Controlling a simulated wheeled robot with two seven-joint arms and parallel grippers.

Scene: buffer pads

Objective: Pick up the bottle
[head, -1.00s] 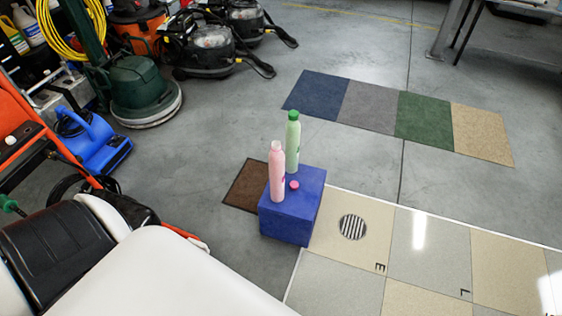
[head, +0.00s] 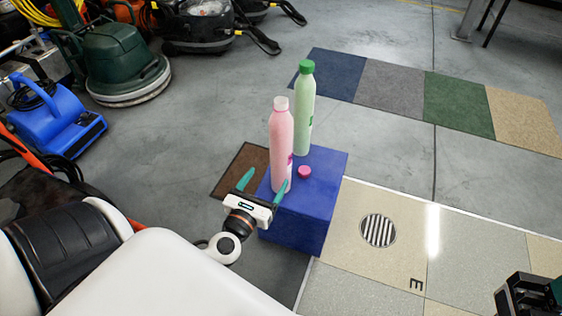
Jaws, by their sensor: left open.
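A pink bottle (head: 281,145) with a pale cap stands upright on the left part of a blue block (head: 322,205). A light green bottle (head: 304,112) with a green cap stands upright behind it, slightly to the right. A small pink round piece (head: 304,172) lies on the block's top, right of the pink bottle. My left gripper (head: 264,182) is open, its teal fingers spread, at the block's left side. Its right finger overlaps the pink bottle's lower part; I cannot tell if they touch. My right gripper (head: 529,296) shows only partly at the bottom right corner.
A brown mat (head: 234,170) lies left of the block. Floor tiles with a round striped drain (head: 378,230) are at the right. Coloured carpet squares (head: 395,88) lie behind. A blue blower (head: 55,120) and a green floor machine (head: 115,60) stand at the left.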

